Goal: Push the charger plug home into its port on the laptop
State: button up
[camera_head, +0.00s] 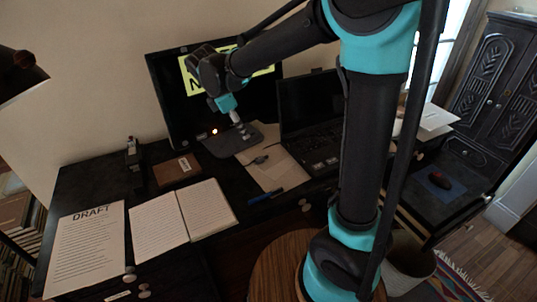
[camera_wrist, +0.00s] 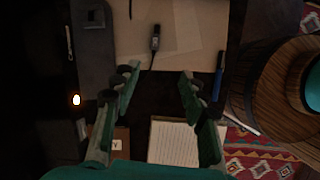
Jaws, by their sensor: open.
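A black laptop (camera_head: 312,118) stands open at the back right of the desk, partly hidden behind my arm; I cannot make out its port. A small dark plug with a thin cable, which looks like the charger plug (camera_head: 260,160), lies on a tan folder (camera_head: 283,172). In the wrist view the plug (camera_wrist: 155,39) lies beyond my fingertips, its cable running back toward them. My gripper (camera_head: 237,120) is above the desk by the monitor's base, to the left of the laptop. In the wrist view my gripper (camera_wrist: 158,76) is open, with nothing between its fingers.
A monitor (camera_head: 165,95) stands behind my gripper on a grey base (camera_head: 228,142), near a small orange light (camera_head: 214,131). A blue pen (camera_head: 265,195), an open notebook (camera_head: 182,217), a brown book (camera_head: 177,170) and a DRAFT sheet (camera_head: 88,245) lie toward the front and left.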

send_near(258, 158)
jog(key=shift+d+f+n, duration=0.2)
jog(key=shift+f, duration=0.35)
jog(key=shift+d+f+n, duration=0.2)
jog(key=shift+f, duration=0.3)
jog(key=shift+x, duration=3.2)
jog(key=shift+w, duration=0.15)
jog(key=shift+c, duration=0.2)
jog(key=c, duration=0.9)
